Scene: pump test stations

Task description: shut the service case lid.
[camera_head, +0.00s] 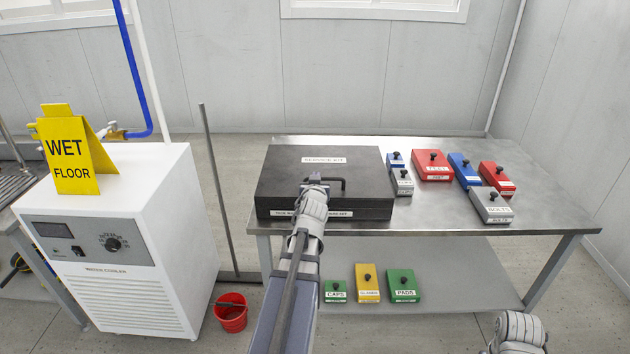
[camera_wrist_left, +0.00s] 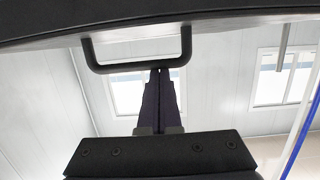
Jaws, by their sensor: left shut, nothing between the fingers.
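The black service case (camera_head: 275,205) sits on the left part of the metal table. Its lid (camera_head: 350,165), labelled SERVICE KIT, looks flat over the case; I cannot tell whether a thin gap stays at the front. A dark bar handle (camera_head: 343,184) is at the lid's front part and also shows in the left wrist view (camera_wrist_left: 140,66). My left gripper (camera_head: 315,181) is shut and empty, its fingertips (camera_wrist_left: 160,72) at the handle; contact is unclear. My arm hides part of the case's front. Of my right arm, only a wrist part shows at the bottom right.
Small red, blue and grey labelled boxes (camera_head: 432,164) stand right of the case. Green and yellow boxes (camera_head: 367,282) are on the lower shelf. A white water cooler (camera_head: 110,255) with a yellow sign (camera_head: 72,160) and a red bucket (camera_head: 231,317) stand left. The tabletop's front right is clear.

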